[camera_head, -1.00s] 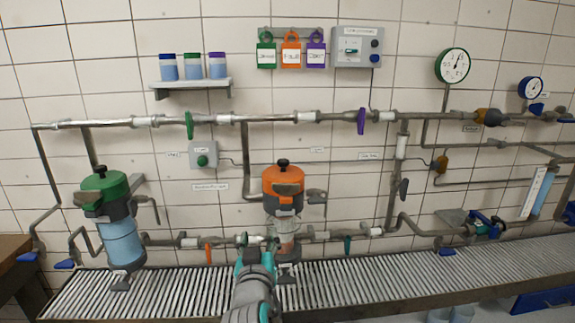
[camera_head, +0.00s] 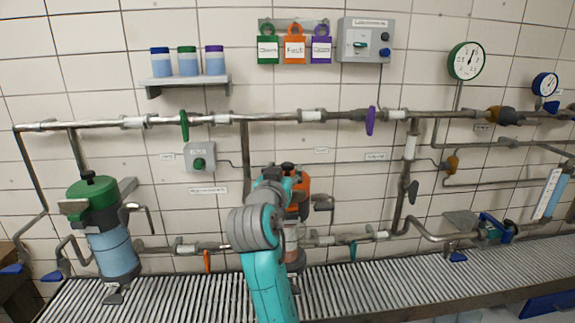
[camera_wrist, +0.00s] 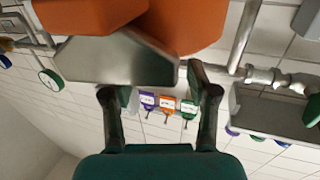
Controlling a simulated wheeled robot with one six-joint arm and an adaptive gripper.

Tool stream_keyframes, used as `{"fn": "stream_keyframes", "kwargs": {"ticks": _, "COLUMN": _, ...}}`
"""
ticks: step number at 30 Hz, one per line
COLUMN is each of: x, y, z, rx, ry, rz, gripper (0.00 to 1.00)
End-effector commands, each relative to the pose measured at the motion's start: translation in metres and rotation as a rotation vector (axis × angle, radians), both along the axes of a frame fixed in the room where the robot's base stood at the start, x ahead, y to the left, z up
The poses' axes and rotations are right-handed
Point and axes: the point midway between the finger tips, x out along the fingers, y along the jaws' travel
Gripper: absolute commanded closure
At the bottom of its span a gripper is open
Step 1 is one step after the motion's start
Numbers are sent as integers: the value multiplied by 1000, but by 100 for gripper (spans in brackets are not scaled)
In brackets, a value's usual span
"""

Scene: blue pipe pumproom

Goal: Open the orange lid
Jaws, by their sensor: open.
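The orange lid (camera_head: 303,185) tops a canister in the middle of the head view, with a dark knob (camera_head: 287,166) on it. My arm covers its left part and much of the canister. In the wrist view the orange lid (camera_wrist: 185,25) fills the top, with a grey plate-like part (camera_wrist: 115,60) in front of it. My gripper (camera_wrist: 160,80) is open, its two dark fingers apart close to that grey part. I cannot tell whether they touch it. In the head view my gripper is mostly hidden behind my arm.
A green-lidded canister (camera_head: 97,190) stands at the left. Pipes with a purple valve handle (camera_head: 370,121) and a green valve handle (camera_head: 184,126) run along the tiled wall. A shelf (camera_head: 190,84) holds jars. Hanging tags (camera_head: 294,49) and a grey box (camera_head: 365,40) are above. A slatted grate (camera_head: 400,266) lies below.

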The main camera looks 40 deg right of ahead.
Motion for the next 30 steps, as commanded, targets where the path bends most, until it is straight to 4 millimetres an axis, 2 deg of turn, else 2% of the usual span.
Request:
{"fn": "stream_keyframes", "kwargs": {"ticks": 3, "x": 11, "y": -16, "z": 1, "rx": 0, "ry": 0, "rz": -2, "gripper": 41}}
{"fn": "stream_keyframes", "kwargs": {"ticks": 9, "x": 23, "y": -30, "z": 0, "rx": 0, "ry": -1, "rz": 0, "gripper": 41}}
{"fn": "stream_keyframes", "kwargs": {"ticks": 20, "x": 26, "y": -33, "z": 0, "rx": 0, "ry": -1, "rz": 0, "gripper": 41}}
{"fn": "stream_keyframes", "kwargs": {"ticks": 23, "x": 26, "y": -33, "z": 0, "rx": 0, "ry": -1, "rz": 1, "gripper": 64}}
{"fn": "stream_keyframes", "kwargs": {"ticks": 27, "x": 26, "y": -33, "z": 0, "rx": 0, "ry": -1, "rz": 1, "gripper": 99}}
{"fn": "stream_keyframes", "kwargs": {"ticks": 30, "x": 26, "y": -33, "z": 0, "rx": 0, "ry": -1, "rz": 1, "gripper": 100}}
